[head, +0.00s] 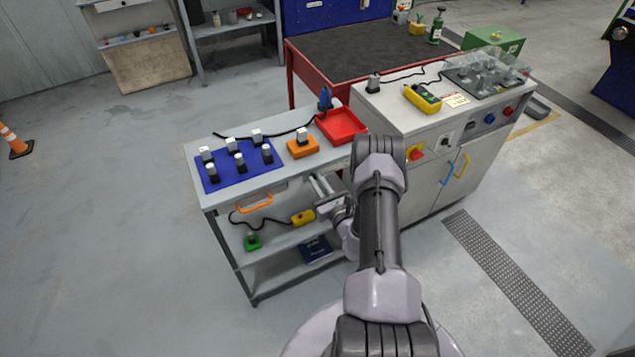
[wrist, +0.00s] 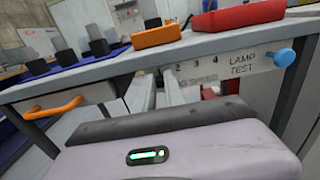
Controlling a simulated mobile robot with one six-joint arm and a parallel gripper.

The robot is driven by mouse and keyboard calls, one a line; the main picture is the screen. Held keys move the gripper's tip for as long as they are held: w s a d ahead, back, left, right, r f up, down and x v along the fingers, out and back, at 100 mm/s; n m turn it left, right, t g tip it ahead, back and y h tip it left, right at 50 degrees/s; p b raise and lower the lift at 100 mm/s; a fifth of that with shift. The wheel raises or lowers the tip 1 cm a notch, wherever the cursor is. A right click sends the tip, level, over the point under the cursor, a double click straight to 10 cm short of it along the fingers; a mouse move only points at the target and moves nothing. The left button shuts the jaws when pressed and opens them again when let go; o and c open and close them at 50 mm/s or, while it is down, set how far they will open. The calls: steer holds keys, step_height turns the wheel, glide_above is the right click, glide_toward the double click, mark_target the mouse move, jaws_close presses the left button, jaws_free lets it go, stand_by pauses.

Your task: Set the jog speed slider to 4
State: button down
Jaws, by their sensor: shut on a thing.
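A grey strip under the front edge of the bench carries the jog speed scale (wrist: 198,67). The numbers 2, 3 and 4 and part of the word SPEED are readable in the wrist view. My gripper (wrist: 157,80) reaches to this strip, with its two fingers left of and around the 2. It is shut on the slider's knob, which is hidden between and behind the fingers. Any number left of the 2 is covered. In the head view my gripper (head: 318,184) is at the front edge of the grey bench (head: 225,198), below the orange block.
A blue knob (wrist: 284,57) labelled LAMP TEST sticks out right of the scale. An orange drawer handle (wrist: 52,109) is to the left. An orange block (head: 303,147), a red tray (head: 342,126) and a blue mat (head: 213,184) with several pegs lie on top.

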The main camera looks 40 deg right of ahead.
mark_target(336, 165)
steer(key=d+b, duration=0.1)
steer(key=d, duration=0.1)
steer(key=s+d+b, duration=0.1)
steer(key=d, duration=0.2)
steer(key=s+d+b, duration=0.1)
steer(key=d, duration=0.1)
steer(key=shift+d+f, duration=0.2)
steer(key=shift+d, duration=0.15)
steer(key=shift+d+r+b, duration=0.15)
steer(key=shift+d+b, duration=0.15)
steer(key=shift+d, duration=0.25)
steer(key=c, duration=1.4)
jaws_free()
